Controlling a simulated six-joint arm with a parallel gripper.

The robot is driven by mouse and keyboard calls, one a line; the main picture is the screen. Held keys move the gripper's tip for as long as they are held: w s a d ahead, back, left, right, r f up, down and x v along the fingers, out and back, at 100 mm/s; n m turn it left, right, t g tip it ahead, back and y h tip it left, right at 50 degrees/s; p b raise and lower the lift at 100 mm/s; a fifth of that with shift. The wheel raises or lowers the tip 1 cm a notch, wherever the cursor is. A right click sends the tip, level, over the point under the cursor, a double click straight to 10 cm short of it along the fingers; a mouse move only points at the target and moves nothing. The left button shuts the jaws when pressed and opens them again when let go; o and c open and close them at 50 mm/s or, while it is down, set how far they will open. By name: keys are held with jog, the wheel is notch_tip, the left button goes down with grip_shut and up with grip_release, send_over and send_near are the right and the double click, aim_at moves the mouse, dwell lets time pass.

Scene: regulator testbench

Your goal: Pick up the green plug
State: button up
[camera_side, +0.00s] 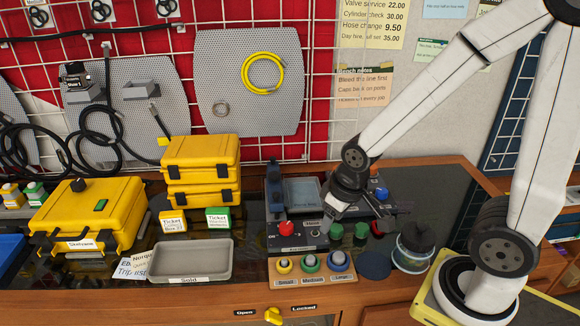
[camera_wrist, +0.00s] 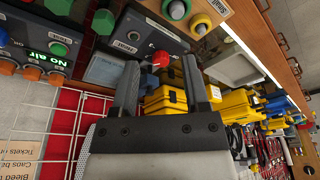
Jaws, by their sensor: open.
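A round green piece with a pale top, which looks like the green plug (camera_side: 311,262), sits above the "Medium" label of the small wooden rack (camera_side: 313,281). A yellow piece (camera_side: 285,265) is on its left and a blue one (camera_side: 339,260) on its right. Other green knobs or caps (camera_side: 335,231) (camera_side: 361,230) stand just behind, so which one is the plug is not certain. My gripper (camera_side: 338,210) is above and behind the rack, over the test bench. In the wrist view, its two fingers (camera_wrist: 160,78) are apart with nothing held between them.
A red knob (camera_side: 286,228) on a dark box stands close behind the rack; it also shows in the wrist view (camera_wrist: 160,58). A dark round container (camera_side: 413,248) is at right. A grey "Sold" tray (camera_side: 190,262) and yellow cases (camera_side: 88,215) are at left.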

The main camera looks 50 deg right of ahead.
jog(key=shift+o, duration=0.5)
jog(key=m+g, duration=0.2)
jog(key=m, duration=1.2)
send_over(362, 227)
jog(key=f, duration=0.5)
jog(key=shift+a+f, duration=0.2)
jog(key=shift+a, duration=0.1)
jog(key=shift+s+d+f+m+g, duration=0.2)
jog(key=shift+d+m+g, duration=0.1)
jog(key=shift+d+m, duration=0.15)
jog(key=shift+f, duration=1.3)
jog(key=shift+w+a+f, duration=0.1)
jog(key=shift+f, duration=1.2)
jog(key=shift+w+f, duration=0.1)
jog(key=shift+f, duration=1.2)
